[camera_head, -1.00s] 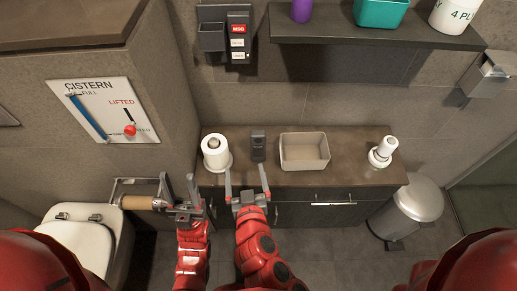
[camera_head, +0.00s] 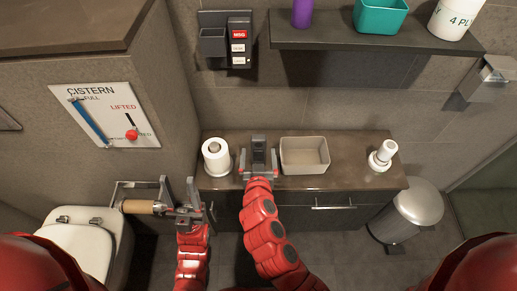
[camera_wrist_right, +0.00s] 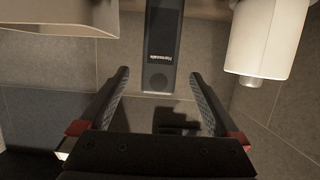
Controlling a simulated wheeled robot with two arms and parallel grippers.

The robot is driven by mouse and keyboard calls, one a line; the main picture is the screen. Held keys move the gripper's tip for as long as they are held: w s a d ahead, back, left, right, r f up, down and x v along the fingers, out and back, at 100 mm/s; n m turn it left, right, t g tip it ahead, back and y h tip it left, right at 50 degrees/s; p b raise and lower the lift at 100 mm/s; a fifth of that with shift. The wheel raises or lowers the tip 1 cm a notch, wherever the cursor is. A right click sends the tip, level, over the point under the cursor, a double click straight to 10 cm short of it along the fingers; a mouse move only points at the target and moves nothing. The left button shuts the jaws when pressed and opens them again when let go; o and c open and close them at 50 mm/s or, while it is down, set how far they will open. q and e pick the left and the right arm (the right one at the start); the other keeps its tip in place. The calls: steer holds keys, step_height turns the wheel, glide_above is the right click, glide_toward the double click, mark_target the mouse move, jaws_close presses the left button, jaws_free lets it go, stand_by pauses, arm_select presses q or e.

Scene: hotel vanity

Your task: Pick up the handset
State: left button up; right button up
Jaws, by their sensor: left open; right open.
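The handset (camera_head: 258,145) is a dark, slim device standing upright on the brown vanity counter, between a white roll and a beige bin. My right gripper (camera_head: 258,160) is open at the counter's front, its fingers spread to either side of the handset. In the right wrist view, the handset (camera_wrist_right: 162,45) is centred ahead of the open right gripper (camera_wrist_right: 158,76), its near end level with the fingertips; I cannot tell whether they touch. My left gripper (camera_head: 178,190) is open and empty, left of the counter beside a cardboard tube (camera_head: 142,207) on a wall holder.
The white roll (camera_head: 216,158) stands close left of the handset and the beige bin (camera_head: 305,156) close right. A white object (camera_head: 382,156) stands at the counter's right. A dark wall unit with a red label (camera_head: 239,36) and a shelf (camera_head: 375,37) are above.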

mark_target(259, 147)
steer(key=p+x, duration=0.1)
steer(key=x, duration=0.3)
steer(key=shift+w+r, duration=0.1)
steer(key=shift+w, duration=0.25)
steer(key=shift+w+p, duration=0.3)
steer(key=shift+w, duration=0.05)
steer(key=shift+f, duration=0.2)
jaws_close()
steer(key=shift+r, duration=0.1)
